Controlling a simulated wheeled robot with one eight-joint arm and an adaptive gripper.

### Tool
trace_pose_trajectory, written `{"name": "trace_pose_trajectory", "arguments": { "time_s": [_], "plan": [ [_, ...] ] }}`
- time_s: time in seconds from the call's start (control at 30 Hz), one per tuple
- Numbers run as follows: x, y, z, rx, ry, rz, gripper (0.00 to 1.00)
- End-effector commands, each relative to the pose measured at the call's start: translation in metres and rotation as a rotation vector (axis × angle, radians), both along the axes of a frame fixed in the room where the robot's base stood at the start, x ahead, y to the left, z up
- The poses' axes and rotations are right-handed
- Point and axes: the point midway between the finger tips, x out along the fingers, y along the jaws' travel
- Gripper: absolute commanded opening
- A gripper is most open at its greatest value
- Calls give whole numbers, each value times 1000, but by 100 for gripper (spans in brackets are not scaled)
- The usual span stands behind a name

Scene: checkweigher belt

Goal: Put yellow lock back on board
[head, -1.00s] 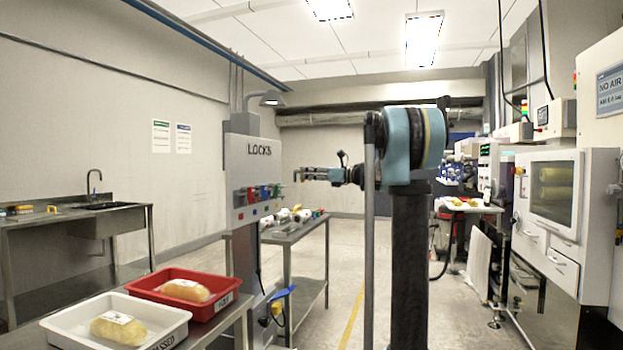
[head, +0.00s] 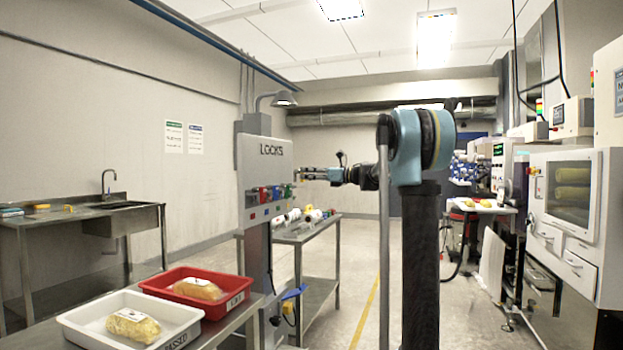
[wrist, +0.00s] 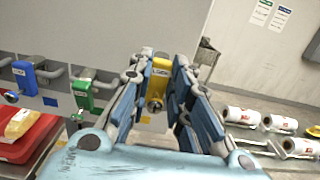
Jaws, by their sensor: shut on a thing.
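The yellow lock (wrist: 160,78) is between the fingers of my gripper (wrist: 158,92) in the wrist view, and the gripper is shut on it. Its keyhole end faces my camera. The grey lock board (head: 266,168), marked LOCKS, stands left of my gripper (head: 299,174) in the head view. In the wrist view the board (wrist: 60,125) lies behind and left of the fingers. A green lock (wrist: 83,95) and a blue lock (wrist: 24,75) hang from its hooks. I cannot tell whether the yellow lock touches the board. The lock is too small to make out in the head view.
A steel table (head: 300,234) with white rolls (wrist: 240,115) stands beside the board. A red tray (head: 237,283) and a white tray (head: 75,318) hold packs on the near left table. A lamp (head: 284,99) overhangs the board.

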Motion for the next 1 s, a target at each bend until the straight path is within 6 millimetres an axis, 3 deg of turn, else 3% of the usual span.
{"name": "trace_pose_trajectory", "arguments": {
  "time_s": [0.4,1.0],
  "plan": [
    [6,18,0,0,0,0,0],
    [6,21,2,0,0,0,0]
  ]
}}
